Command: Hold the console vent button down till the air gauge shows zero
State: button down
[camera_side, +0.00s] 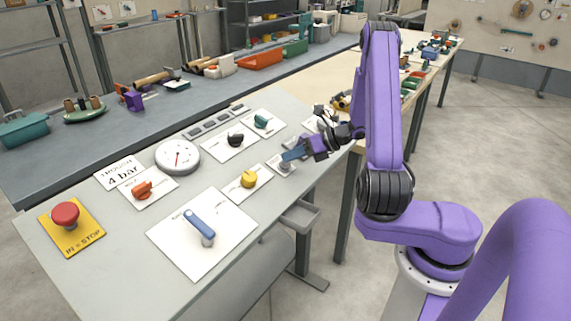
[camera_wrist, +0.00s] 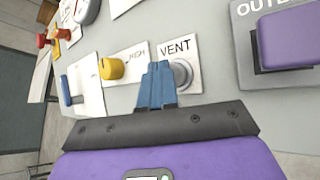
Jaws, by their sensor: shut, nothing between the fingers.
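The vent button is a round grey knob (camera_wrist: 183,74) on a white plate marked VENT (camera_wrist: 177,46). In the side view its plate (camera_side: 276,169) lies on the right part of the console (camera_side: 140,240). My gripper (camera_wrist: 157,68) has its blue fingers shut and empty. In the wrist view the fingers overlap the button's left side; in the side view the gripper (camera_side: 290,155) is right at the button. I cannot tell whether they touch or the button is down. The round white air gauge (camera_side: 177,156) has a red needle; its figures are too small to read.
A yellow knob (camera_side: 249,179) sits left of the vent plate. A blue lever (camera_side: 200,226), orange knob (camera_side: 142,189), black knob (camera_side: 236,139), teal knob (camera_side: 261,121) and red stop button (camera_side: 65,214) are also on the console. A sign reads "THROUGH 4 bar" (camera_side: 119,172).

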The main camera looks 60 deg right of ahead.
jog(key=shift+s+r, duration=0.15)
jog(key=shift+r, duration=0.25)
jog(key=r, duration=0.1)
jog(key=s+r, duration=0.1)
jog(key=r, duration=0.2)
jog(key=shift+s+r, duration=0.25)
jog(key=shift+r, duration=0.1)
dwell(0.4)
